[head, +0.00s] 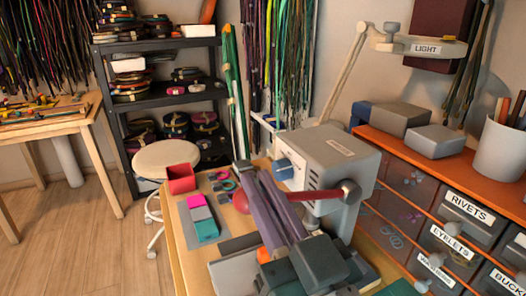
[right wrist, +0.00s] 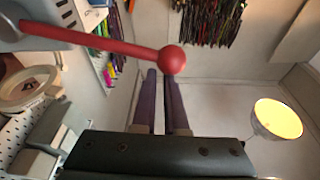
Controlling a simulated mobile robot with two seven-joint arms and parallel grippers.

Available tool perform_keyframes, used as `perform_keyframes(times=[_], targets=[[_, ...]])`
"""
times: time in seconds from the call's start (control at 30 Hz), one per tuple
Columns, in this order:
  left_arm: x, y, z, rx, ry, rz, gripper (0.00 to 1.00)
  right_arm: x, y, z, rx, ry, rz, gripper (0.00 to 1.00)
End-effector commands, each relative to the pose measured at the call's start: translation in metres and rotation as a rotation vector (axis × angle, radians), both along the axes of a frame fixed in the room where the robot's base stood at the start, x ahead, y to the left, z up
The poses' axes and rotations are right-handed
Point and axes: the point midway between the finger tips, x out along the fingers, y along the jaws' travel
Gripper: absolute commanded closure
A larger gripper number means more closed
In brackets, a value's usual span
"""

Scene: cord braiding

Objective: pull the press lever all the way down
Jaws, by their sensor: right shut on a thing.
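The press (head: 322,158) is a grey box on the wooden bench, with a label on top. Its red lever (head: 303,195) runs left from a pivot on the press's near side, roughly level in the head view, and ends in a red ball (head: 241,201). My right gripper (head: 253,169) has long purple fingers, shut on the lever near the ball. In the right wrist view the lever (right wrist: 100,42) crosses at the fingertips (right wrist: 161,76), and the ball (right wrist: 172,60) overlaps one tip. The exact contact is partly hidden. My left gripper is not in view.
A red box (head: 181,179) and a tray with pink and teal blocks (head: 203,218) stand on the bench left of the lever. Labelled drawers (head: 450,240) stand at the right. A lamp arm (head: 345,72) rises behind the press. A stool (head: 167,158) stands beyond the bench.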

Motion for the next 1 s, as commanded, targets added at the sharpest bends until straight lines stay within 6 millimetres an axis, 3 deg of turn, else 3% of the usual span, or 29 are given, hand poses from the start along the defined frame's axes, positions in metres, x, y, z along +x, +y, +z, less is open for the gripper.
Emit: perform_keyframes(times=[0.17, 0.6, 0.8, 1.0], targets=[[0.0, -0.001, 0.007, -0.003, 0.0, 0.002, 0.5, 0.016, -0.009, 0.029, 0.015, -0.05, -0.014, 1.0], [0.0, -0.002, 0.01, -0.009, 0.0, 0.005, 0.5, -0.065, -0.032, 0.02, 0.02, -0.057, -0.012, 1.0], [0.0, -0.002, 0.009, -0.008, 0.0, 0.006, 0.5, -0.078, -0.036, 0.02, 0.021, -0.062, -0.012, 1.0], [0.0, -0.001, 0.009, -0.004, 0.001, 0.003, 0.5, -0.079, -0.036, 0.021, 0.022, -0.064, -0.012, 1.0]])
